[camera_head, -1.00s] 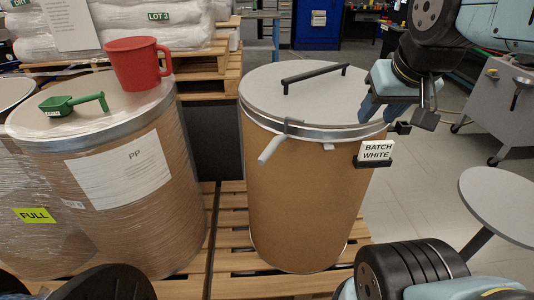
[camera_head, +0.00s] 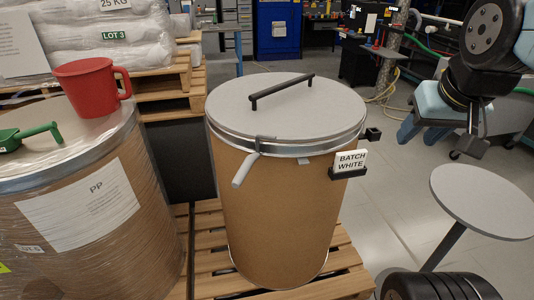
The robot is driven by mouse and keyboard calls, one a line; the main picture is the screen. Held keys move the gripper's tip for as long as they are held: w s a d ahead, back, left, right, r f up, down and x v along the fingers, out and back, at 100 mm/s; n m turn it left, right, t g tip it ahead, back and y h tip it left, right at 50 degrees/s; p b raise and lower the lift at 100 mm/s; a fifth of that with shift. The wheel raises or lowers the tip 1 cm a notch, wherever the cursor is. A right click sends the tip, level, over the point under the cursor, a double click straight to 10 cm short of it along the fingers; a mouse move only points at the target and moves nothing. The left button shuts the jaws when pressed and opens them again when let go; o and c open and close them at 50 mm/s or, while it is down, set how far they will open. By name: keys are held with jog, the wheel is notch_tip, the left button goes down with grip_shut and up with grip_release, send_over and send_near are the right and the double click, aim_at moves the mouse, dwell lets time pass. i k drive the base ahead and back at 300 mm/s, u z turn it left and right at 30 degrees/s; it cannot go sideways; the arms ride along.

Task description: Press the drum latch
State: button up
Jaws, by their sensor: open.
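The brown fibre drum (camera_head: 270,215) stands upright in the middle, with a grey lid (camera_head: 320,110) and a black bar handle on top. A metal ring (camera_head: 300,149) runs around the lid's rim. The drum latch (camera_head: 245,168) is a grey lever on the ring at the front left. It slants down and to the left, angled out from the drum wall. My gripper (camera_head: 422,133) is open and empty, to the right of the drum and apart from it. The latch is on the opposite side of the drum from my gripper.
A "BATCH WHITE" sign (camera_head: 351,161) in a black holder juts from the drum's right side. A round grey table (camera_head: 480,200) stands at right. A wrapped drum (camera_head: 90,220) with a red jug (camera_head: 92,87) and green scoop (camera_head: 30,137) is at left. A pallet (camera_head: 215,270) lies beneath.

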aim_at(249, 161)
jog(key=z, duration=0.7)
jog(key=k, duration=0.95)
jog(key=u, duration=1.35)
jog(key=i, duration=1)
jog(key=z, duration=0.15)
jog(key=k, duration=0.25)
jog(key=z, duration=0.05)
